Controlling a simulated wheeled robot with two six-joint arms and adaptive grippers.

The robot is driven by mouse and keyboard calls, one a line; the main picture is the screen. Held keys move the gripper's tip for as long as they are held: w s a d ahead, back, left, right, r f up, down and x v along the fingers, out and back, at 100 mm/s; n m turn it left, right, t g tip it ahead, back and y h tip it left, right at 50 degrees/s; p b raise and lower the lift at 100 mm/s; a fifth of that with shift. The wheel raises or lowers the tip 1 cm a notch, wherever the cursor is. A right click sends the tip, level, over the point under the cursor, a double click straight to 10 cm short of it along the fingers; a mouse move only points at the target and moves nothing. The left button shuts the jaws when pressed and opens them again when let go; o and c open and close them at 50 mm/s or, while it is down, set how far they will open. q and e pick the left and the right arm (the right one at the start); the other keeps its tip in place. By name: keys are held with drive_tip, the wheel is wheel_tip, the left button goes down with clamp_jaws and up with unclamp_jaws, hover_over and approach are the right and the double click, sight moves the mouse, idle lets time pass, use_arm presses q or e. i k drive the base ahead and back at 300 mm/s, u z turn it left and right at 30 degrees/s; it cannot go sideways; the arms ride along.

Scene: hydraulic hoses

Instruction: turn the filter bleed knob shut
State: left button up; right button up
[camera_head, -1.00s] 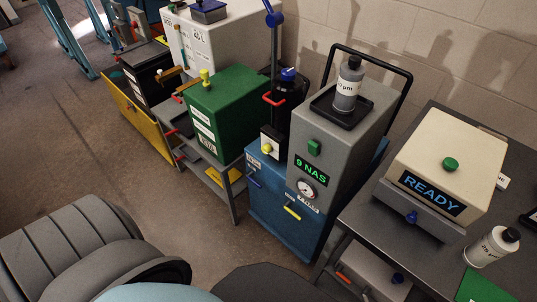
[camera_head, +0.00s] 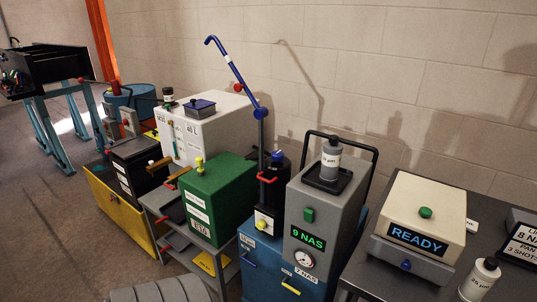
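Neither of my grippers is in view.
The grey unit (camera_head: 314,216) reading "9 NAS" carries a bottle (camera_head: 331,158) and a black handle. A green box (camera_head: 217,197) stands to the left. A blue pole (camera_head: 232,68) rises behind. A cream "READY" device (camera_head: 425,219) is on the right-hand table.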

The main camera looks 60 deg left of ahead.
sight(261, 225)
drive_tip(key=u, duration=0.45)
drive_tip(key=i, duration=0.85)
drive_tip(key=u, duration=0.9)
